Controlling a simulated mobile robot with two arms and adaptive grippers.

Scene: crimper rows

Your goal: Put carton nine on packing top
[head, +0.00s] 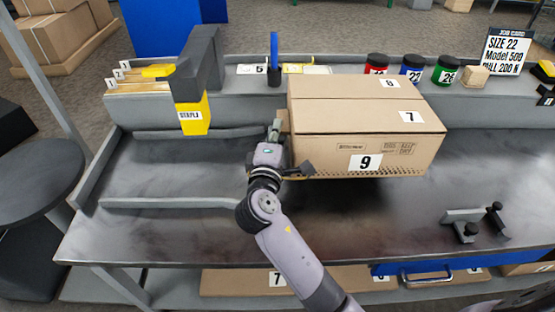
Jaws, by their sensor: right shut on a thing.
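A brown carton with a 9 label on its front (335,150) is in the middle of the head view, over the back of the dark bench top (190,225). Its upper faces carry a 7 and another number, with a seam between them. I cannot tell whether it rests on the bench or hangs just above it. My right gripper (284,150) is at the carton's left front corner, shut on it. One dark finger shows in front of the corner; the other is partly hidden. My left gripper is not in view.
Red, blue and green jars (411,68) and a job card (502,52) stand on the back ledge. A yellow and grey stapler-like tool (192,85) stands at left. A dark clamp-like part (470,226) lies at right. The bench's front middle is clear.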

